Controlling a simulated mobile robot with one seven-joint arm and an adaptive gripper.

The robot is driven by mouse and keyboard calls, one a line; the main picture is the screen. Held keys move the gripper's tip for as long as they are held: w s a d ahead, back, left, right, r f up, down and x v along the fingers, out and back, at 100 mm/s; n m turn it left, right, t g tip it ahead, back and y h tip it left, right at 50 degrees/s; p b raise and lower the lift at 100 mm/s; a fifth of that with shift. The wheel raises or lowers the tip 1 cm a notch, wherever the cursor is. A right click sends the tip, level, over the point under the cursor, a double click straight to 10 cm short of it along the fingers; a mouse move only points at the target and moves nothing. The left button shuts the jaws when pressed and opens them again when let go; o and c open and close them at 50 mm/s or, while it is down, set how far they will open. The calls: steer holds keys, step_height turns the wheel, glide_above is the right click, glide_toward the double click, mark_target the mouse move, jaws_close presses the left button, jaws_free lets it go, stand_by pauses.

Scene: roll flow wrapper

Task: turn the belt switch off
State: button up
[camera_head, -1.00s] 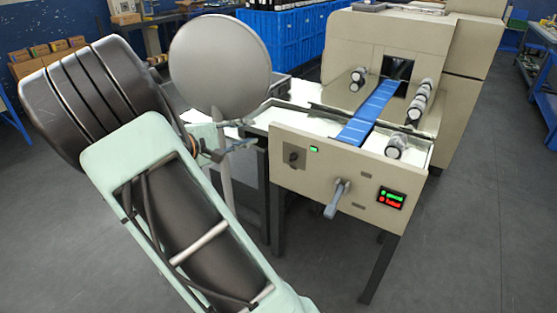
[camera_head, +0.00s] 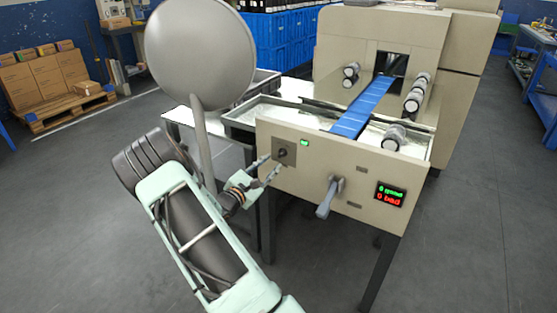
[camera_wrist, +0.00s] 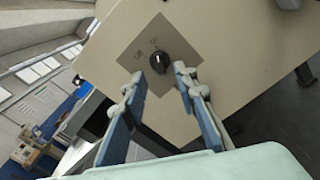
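The belt switch (camera_head: 283,153) is a small black rotary knob on a grey square plate at the left of the machine's beige front panel. In the wrist view the knob (camera_wrist: 160,62) has a pale mark, with two small labels above and left of it, too blurred to read surely. My gripper (camera_head: 269,167) is just in front of the switch plate. In the wrist view its two blue-padded fingers (camera_wrist: 160,78) are open, with the knob between and slightly beyond the tips. Contact is not visible. A green light (camera_head: 304,143) is lit right of the switch.
A grey lever handle (camera_head: 328,197) sticks out of the panel to the right, near a display (camera_head: 390,194) reading 0 good and 0 bad. A blue belt (camera_head: 364,105) runs above. A round grey disc on a post (camera_head: 200,52) stands left of the machine.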

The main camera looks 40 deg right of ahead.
mark_target(280, 155)
steer(key=shift+b+x, duration=0.35)
steer(key=shift+x, duration=2.3)
jaws_close()
